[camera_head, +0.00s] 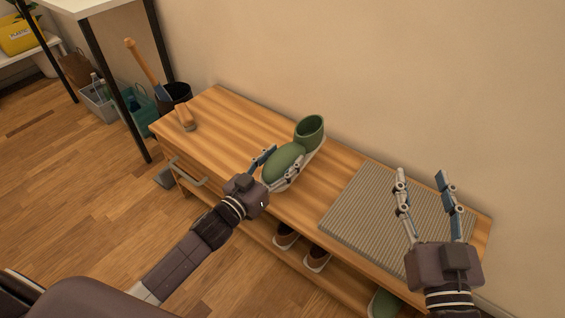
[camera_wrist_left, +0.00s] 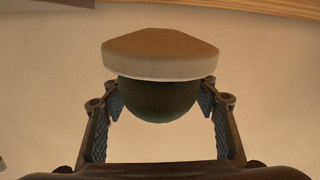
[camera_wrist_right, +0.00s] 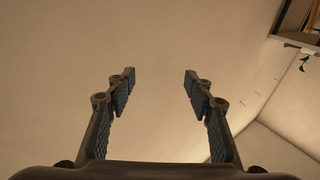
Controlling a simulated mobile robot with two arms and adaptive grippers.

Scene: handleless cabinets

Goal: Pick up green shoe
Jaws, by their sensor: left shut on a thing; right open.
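A green shoe (camera_head: 284,163) with a pale sole and a tall round opening is at the middle of the wooden bench, toe toward my left gripper. My left gripper (camera_head: 267,170) is shut on its toe end, one finger on each side. In the left wrist view the green toe (camera_wrist_left: 158,97) and pale sole fill the space between the fingers. I cannot tell whether the shoe touches the bench top. My right gripper (camera_head: 424,180) is open and empty above the grey ribbed mat; it is also empty in the right wrist view (camera_wrist_right: 158,82).
The wooden bench (camera_head: 225,125) stands against the wall. The grey ribbed mat (camera_head: 345,215) covers its right part. A brush (camera_head: 185,118) lies at the left end. Brown shoes (camera_head: 316,256) and another green shoe (camera_head: 384,304) sit on the lower shelf. A black bin (camera_head: 176,97) stands behind.

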